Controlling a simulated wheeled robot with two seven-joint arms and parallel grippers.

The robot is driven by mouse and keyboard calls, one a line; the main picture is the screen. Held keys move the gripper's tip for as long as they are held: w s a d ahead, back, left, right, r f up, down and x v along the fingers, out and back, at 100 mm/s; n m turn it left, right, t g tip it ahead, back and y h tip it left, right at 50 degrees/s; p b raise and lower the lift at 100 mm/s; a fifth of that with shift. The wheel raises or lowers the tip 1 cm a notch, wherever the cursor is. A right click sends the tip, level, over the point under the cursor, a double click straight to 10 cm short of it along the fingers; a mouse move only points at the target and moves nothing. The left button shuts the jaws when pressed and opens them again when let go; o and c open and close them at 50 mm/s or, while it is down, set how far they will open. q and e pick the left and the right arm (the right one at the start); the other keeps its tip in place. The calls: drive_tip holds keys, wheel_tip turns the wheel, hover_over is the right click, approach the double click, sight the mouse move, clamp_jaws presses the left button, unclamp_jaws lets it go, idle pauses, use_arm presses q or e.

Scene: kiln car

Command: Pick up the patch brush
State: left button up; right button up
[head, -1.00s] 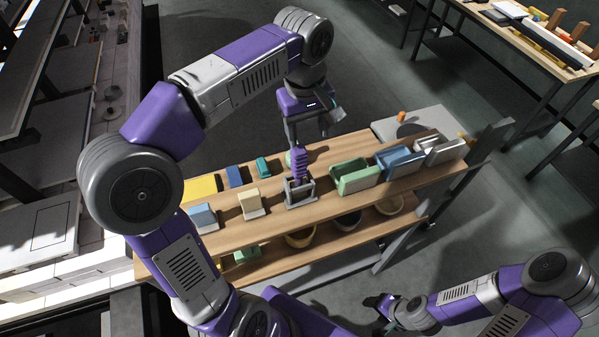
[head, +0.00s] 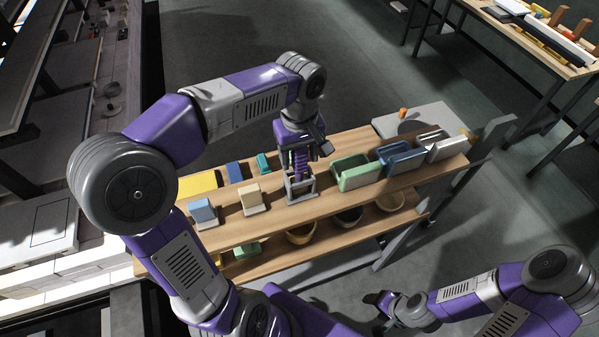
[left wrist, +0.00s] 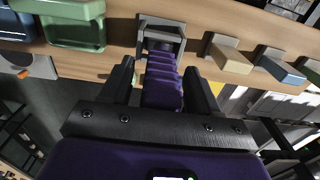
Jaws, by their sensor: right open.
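The patch brush has a purple ribbed handle (head: 299,168) and stands upright in a grey holder (head: 301,193) on the wooden shelf top. Its lower end is hidden in the holder. My left gripper (head: 302,152) is above the holder, at the handle. In the left wrist view, the two dark fingers of the left gripper (left wrist: 162,82) stand on either side of the purple handle (left wrist: 163,90), with gaps on both sides. The grey holder (left wrist: 161,32) lies past the fingertips. My right gripper (head: 382,303) is low at the right, open, far from the brush.
Green (head: 356,177), blue (head: 402,162) and silver (head: 440,148) bins stand to the right of the holder. A cream block (head: 250,196) and a blue block (head: 203,211) stand to its left. Bowls sit on the lower shelf (head: 270,266).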

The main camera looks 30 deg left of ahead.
use_arm(q)
drive_tip(key=c, duration=1)
drive_tip(key=shift+r, duration=0.1)
